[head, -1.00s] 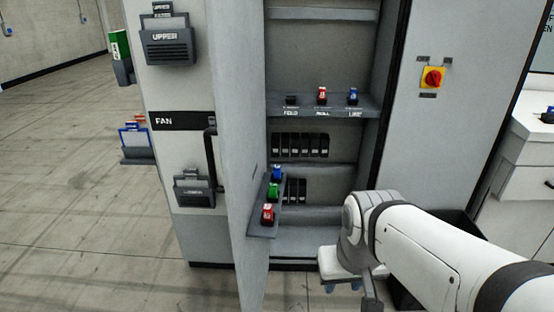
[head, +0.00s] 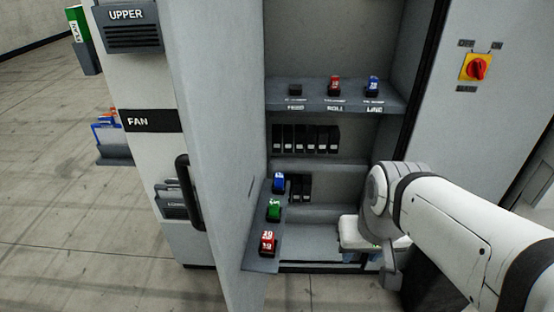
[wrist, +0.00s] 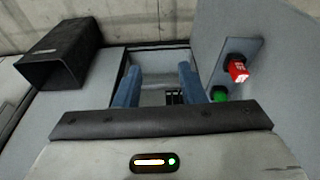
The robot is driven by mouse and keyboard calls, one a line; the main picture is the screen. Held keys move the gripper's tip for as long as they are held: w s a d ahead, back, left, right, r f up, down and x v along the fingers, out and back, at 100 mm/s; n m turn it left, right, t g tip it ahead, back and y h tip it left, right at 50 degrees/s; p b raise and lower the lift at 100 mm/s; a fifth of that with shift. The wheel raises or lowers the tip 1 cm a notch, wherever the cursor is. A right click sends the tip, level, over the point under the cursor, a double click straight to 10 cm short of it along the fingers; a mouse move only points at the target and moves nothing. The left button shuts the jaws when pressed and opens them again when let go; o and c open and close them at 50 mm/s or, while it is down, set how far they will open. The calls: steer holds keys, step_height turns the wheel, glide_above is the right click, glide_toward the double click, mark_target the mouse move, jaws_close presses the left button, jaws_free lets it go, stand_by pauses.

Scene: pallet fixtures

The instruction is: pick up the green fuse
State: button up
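The green fuse (head: 273,210) stands on a small grey shelf (head: 262,262) on the inner face of the open cabinet door, between a blue fuse (head: 278,183) and a red fuse (head: 267,242). In the wrist view the green fuse (wrist: 220,94) shows at the right, partly hidden behind my gripper's body, with the red fuse (wrist: 237,69) above it. My gripper (wrist: 157,82) is open, its two blue fingers apart with nothing between them. In the head view my arm hides most of the gripper, which is to the right of the door shelf.
The open door (head: 220,140) stands left of the shelf. Inside the cabinet, an upper shelf (head: 312,101) bears a red and a blue fuse, with several black modules (head: 305,138) below. A red-yellow switch (head: 477,68) is at right.

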steer(key=shift+o, duration=0.3)
steer(key=shift+o, duration=0.7)
steer(key=shift+w+a, duration=0.1)
steer(key=shift+w, duration=0.05)
steer(key=shift+o, duration=0.8)
steer(key=w+a, duration=0.2)
steer(key=w, duration=0.4)
steer(key=shift+w, duration=0.2)
steer(key=m+t, duration=0.1)
steer(key=t, duration=0.1)
glide_above(274, 202)
steer(key=s, duration=0.3)
step_height(274, 202, down, 7)
steer(key=shift+p+x, duration=0.75)
steer(key=shift+x, duration=3.05)
